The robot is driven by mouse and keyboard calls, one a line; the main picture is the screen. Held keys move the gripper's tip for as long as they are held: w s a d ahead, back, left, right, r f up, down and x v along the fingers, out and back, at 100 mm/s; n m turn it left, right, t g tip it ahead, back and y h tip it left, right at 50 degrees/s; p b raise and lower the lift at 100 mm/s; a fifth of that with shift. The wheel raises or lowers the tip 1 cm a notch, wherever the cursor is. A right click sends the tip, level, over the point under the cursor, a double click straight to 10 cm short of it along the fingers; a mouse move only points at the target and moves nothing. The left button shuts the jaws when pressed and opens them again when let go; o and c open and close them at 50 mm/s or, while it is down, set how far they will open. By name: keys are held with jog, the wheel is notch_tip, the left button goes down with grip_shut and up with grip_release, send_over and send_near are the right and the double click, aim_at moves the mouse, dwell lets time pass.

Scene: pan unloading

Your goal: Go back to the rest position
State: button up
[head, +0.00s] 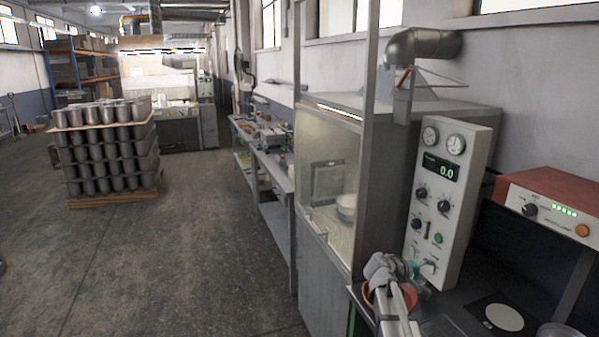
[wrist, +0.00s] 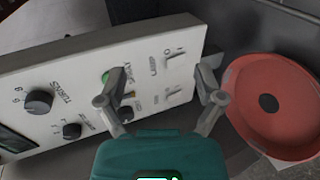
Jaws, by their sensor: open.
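My gripper (wrist: 158,88) is open and empty in the wrist view, its two grey fingers spread apart. Behind the fingers is the white control panel (wrist: 60,75) with knobs and switches. In the head view my arm rises from the bottom edge, and the wrist end (head: 385,268) is in front of the lower part of the control panel (head: 447,200). The fingertips are hard to make out there. A red round dish (wrist: 285,100) with a dark centre lies to the right of the gripper in the wrist view. It is partly hidden behind my arm in the head view (head: 369,296).
A glass-fronted cabinet (head: 325,265) stands left of the panel, with a pale pan (head: 346,205) inside. A red-topped device (head: 550,200) and a pale disc (head: 504,317) are at the right. A pallet of stacked metal pots (head: 105,150) stands far left. The floor (head: 190,240) is clear.

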jog(key=s+a+f+m+g+y, duration=0.2)
jog(key=s+a+f+y, duration=0.4)
jog(key=s+a, duration=0.4)
jog(key=s+a+f+m+g+y, duration=0.2)
jog(key=s+a+f+y, duration=0.3)
jog(key=s+a, duration=0.5)
jog(key=shift+s+a+f+g+y, duration=0.3)
jog(key=shift+f+g+y, duration=0.1)
jog(key=shift+y, duration=0.6)
